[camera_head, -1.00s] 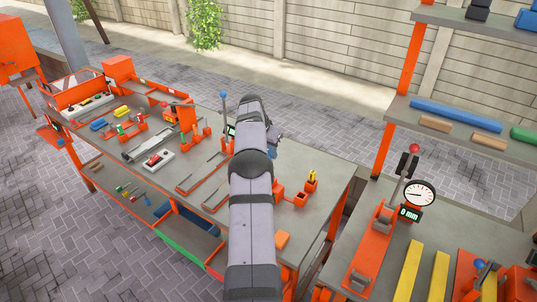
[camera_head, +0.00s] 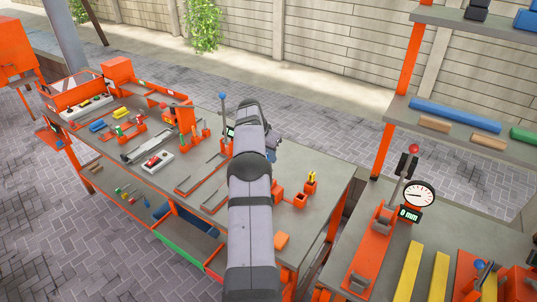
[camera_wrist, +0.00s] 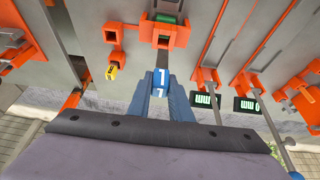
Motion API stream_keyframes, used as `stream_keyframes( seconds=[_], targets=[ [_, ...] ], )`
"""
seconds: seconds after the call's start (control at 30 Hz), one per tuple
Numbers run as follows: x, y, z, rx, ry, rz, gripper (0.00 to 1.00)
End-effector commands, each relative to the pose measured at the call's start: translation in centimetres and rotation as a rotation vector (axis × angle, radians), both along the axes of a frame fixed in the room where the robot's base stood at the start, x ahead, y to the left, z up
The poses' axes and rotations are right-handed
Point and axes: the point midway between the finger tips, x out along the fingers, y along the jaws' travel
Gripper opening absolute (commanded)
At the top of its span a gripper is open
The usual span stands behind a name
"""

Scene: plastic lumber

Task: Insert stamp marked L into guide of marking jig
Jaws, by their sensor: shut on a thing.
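My gripper (camera_wrist: 160,88) is shut on a blue stamp (camera_wrist: 160,78) with a white mark on it, seen upside down in the wrist view. The stamp is between the blue fingers, in front of the orange marking jig (camera_wrist: 178,36) and apart from it in the picture. The jig's square guide has a dark green opening, and a green piece lies behind it. The height of the stamp over the bench cannot be told. In the head view my gripper (camera_head: 272,146) is partly hidden by my arm, and the stamp cannot be made out clearly.
A yellow stamp (camera_wrist: 112,72) stands in an orange holder, beside an empty orange socket (camera_wrist: 115,36). Orange rail fixtures (camera_wrist: 245,80) and digital readouts lie to the right in the wrist view. A dial gauge (camera_head: 419,194) stands on another bench.

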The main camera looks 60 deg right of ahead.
Motion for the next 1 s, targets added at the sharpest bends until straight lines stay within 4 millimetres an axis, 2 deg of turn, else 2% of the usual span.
stream_keyframes(
  seconds=[0.5,1.0],
  targets=[
    [0.0,0.0,-3.6,0.0,0.0,0.001,0.0],
    [0.0,0.0,-4.2,-0.001,0.0,0.001,0.0]
  ],
)
